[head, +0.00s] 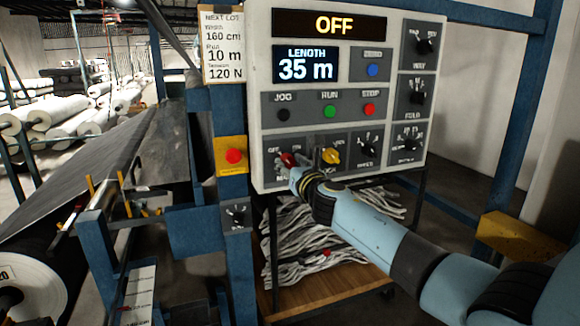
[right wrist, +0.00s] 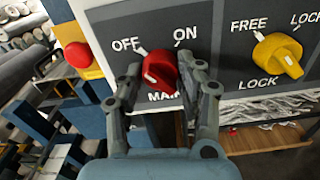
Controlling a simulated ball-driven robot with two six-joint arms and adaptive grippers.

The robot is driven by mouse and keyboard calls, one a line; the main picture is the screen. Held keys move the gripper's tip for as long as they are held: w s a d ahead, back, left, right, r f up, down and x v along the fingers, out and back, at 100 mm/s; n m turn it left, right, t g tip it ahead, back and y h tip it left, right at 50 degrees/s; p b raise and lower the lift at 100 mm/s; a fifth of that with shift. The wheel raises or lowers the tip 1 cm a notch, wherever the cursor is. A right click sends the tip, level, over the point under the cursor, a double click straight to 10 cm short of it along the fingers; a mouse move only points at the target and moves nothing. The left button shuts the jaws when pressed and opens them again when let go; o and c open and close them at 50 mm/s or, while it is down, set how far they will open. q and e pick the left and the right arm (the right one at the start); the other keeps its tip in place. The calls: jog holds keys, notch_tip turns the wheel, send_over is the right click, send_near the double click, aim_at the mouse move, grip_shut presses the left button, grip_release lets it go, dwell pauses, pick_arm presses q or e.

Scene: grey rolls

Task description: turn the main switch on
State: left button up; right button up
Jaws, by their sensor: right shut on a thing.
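The main switch is a red knob (right wrist: 162,68) on the grey control panel, with OFF marked at its upper left, ON at its upper right and MAIN below. It also shows in the head view (head: 287,159), at the panel's lower left. My right gripper (right wrist: 158,84) is shut on this knob, with a finger on each side; in the head view the gripper (head: 296,173) partly hides it. I cannot tell for sure which mark the knob points to. The display (head: 330,25) at the panel's top reads OFF. My left gripper is not in view.
A yellow knob (right wrist: 278,55) marked FREE and LOCK is just right of the red one. A red button on a yellow box (head: 233,156) is to the left. Black dials (head: 417,97) line the panel's right side. A shelf with grey strips (head: 330,235) stands below.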

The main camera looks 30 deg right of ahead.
jog(key=m+b, duration=0.1)
jog(key=m, duration=0.3)
jog(key=shift+f, duration=0.1)
jog(key=m, duration=0.4)
jog(key=shift+b, duration=0.4)
jog(key=m+b, duration=0.1)
jog(key=m, duration=0.3)
jog(key=shift+m, duration=0.3)
jog(key=shift+m+b, duration=0.85)
jog(key=shift+m, duration=1.05)
jog(key=o, duration=1.1)
jog(key=shift+o, duration=0.3)
